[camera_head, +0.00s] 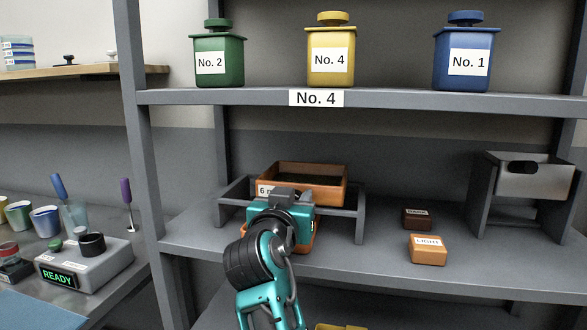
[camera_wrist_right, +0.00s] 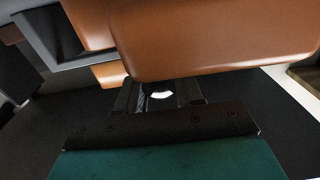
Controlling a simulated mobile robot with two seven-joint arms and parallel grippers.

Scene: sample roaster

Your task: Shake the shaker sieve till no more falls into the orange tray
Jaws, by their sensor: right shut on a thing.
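The shaker sieve (camera_head: 325,195) is an orange-brown open box with a dark inside and a white label starting "6 m". It sits at the grey rack (camera_head: 362,215) on the middle shelf. The orange tray (camera_head: 305,246) shows only as a strip below it, mostly hidden by my arm. My right gripper (camera_head: 283,195) is at the sieve's front side, shut on it. In the right wrist view the sieve (camera_wrist_right: 220,40) fills the top, with the fingers (camera_wrist_right: 160,95) at its lower edge. Whether anything is falling cannot be seen. My left gripper is not in view.
A dark brown box (camera_head: 417,218) and an orange box (camera_head: 428,250) labelled LIGHT lie to the right, before a grey hopper-like stand (camera_head: 535,180). Green (camera_head: 218,60), yellow (camera_head: 331,58) and blue (camera_head: 466,60) canisters stand above. A device reading READY (camera_head: 85,268) is at left.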

